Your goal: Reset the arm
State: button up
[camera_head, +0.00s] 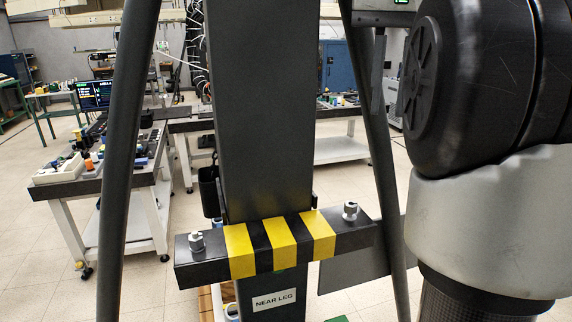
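Part of my arm fills the right side of the head view: a large dark rounded joint (465,85) above a silver link (490,225). The rest of the arm runs out of the picture. My gripper is not in this view, so its fingers and anything in them are hidden.
A dark upright column (265,110) labelled "NEAR LEG" stands close in front, with a yellow-and-black striped crossbar (262,245). Slanted dark struts (127,150) flank it. A workbench (95,185) with small items stands at left; tiled floor (45,260) is open nearby.

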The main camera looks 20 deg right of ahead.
jog(key=s+a+f+n+t, duration=0.2)
jog(key=a+f, duration=0.3)
jog(key=f, duration=0.3)
jog(key=s+a+f+n+t, duration=0.1)
jog(key=s+a+f, duration=0.3)
jog(key=f, duration=0.4)
jog(key=s+a+f+n+t, duration=0.2)
jog(key=s+a+f+n, duration=0.1)
jog(key=a+f, duration=0.3)
notch_tip(320, 180, down, 2)
jog(key=shift+s+f+n+t, duration=0.25)
jog(key=shift+s+n+t, duration=0.05)
jog(key=shift+s, duration=0.2)
